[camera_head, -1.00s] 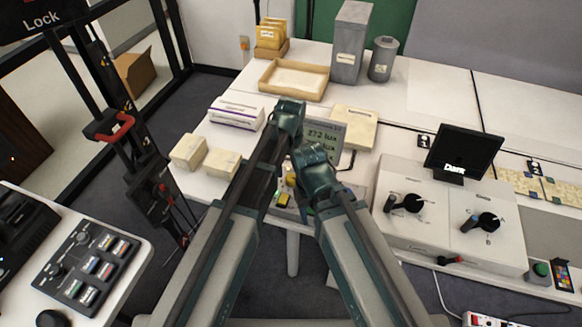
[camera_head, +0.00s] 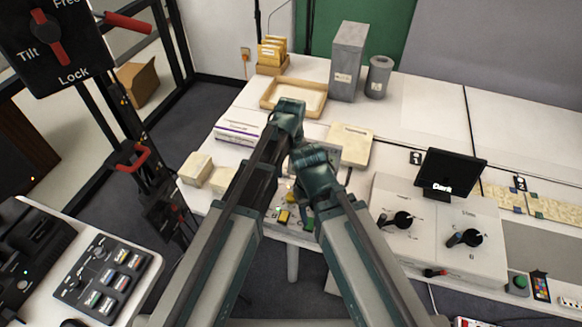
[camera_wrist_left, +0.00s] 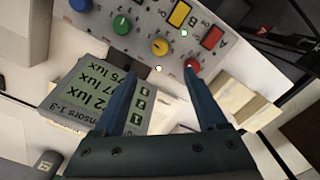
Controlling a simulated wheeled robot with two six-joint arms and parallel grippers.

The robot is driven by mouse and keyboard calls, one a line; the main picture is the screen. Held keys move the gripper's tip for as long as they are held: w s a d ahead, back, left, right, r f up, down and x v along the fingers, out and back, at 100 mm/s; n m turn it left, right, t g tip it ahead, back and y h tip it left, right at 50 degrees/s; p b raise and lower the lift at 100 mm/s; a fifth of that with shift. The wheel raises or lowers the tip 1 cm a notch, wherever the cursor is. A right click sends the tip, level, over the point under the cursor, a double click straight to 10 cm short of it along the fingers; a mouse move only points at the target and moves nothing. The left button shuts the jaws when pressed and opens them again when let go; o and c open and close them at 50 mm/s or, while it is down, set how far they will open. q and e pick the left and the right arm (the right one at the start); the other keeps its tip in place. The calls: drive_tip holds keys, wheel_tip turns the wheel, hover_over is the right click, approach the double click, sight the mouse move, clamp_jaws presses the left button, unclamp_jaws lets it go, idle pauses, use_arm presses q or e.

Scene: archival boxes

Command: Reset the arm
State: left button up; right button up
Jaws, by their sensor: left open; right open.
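My left gripper (camera_head: 288,112), the higher one in the head view, is held over the white bench; its fingertips are hard to make out there. In the left wrist view the left gripper (camera_wrist_left: 160,72) has its two fingers spread with nothing between them. Beyond and under them are a grey lux display (camera_wrist_left: 85,100) and a control panel (camera_wrist_left: 135,38) with coloured knobs and buttons. My right gripper (camera_head: 313,160) is lower and just to the right in the head view, close to the left arm. Its fingers are mostly hidden and I see nothing held.
On the bench are a wooden tray (camera_head: 268,101), a grey box (camera_head: 347,62), a grey canister (camera_head: 378,77) and a cream box (camera_head: 352,143). A console with knobs (camera_head: 430,235) and a dark screen (camera_head: 450,174) stand right. A lever post (camera_head: 133,155) stands left.

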use_arm(q)
drive_tip(key=s+a+m, duration=0.2)
drive_tip(key=s+a, duration=0.4)
drive_tip(key=a, duration=0.3)
drive_tip(key=s+a+m, duration=0.2)
drive_tip(key=s+a, duration=0.3)
drive_tip(key=a, duration=0.3)
drive_tip(key=s+d+m, duration=0.1)
drive_tip(key=s+d, duration=0.2)
drive_tip(key=d, duration=0.2)
drive_tip(key=s+d+m+y, duration=0.1)
drive_tip(key=s+d+m, duration=0.1)
drive_tip(key=d, duration=0.4)
drive_tip(key=shift+s, duration=0.4)
drive_tip(key=shift+r, duration=0.1)
